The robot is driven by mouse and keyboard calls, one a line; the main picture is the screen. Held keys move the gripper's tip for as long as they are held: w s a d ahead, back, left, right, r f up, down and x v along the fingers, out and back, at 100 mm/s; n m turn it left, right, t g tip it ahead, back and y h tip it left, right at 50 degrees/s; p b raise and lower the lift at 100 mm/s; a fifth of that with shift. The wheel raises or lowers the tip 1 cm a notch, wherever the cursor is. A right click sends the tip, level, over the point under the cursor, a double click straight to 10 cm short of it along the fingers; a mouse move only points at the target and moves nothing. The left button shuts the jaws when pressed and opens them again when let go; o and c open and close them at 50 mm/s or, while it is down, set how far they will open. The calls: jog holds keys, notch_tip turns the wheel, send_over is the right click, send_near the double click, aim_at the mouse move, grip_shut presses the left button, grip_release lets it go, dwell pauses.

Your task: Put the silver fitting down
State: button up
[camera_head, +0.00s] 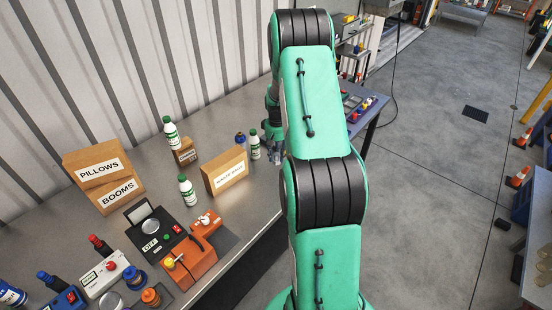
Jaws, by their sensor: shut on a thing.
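My gripper (273,150) is small in the view, just left of my green arm, low over the far part of the steel workbench (150,212). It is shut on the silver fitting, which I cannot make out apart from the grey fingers. Whether the fitting touches the bench top cannot be told. A white bottle with a green label (255,144) and a blue-capped bottle (241,140) stand just left of the gripper.
A cardboard box (225,172) stands left of the gripper, near the bottles. Devices crowd the near bench, including an orange one (190,262). My arm hides some of the bench's right side.

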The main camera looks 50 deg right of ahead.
aim_at(276, 158)
jog(key=shift+w+d, duration=0.65)
jog(key=shift+w, duration=0.1)
jog(key=shift+f, duration=0.1)
jog(key=shift+f, duration=1.75)
jog(key=shift+f, duration=0.1)
jog(key=o, duration=1.2)
notch_tip(276, 158, up, 12)
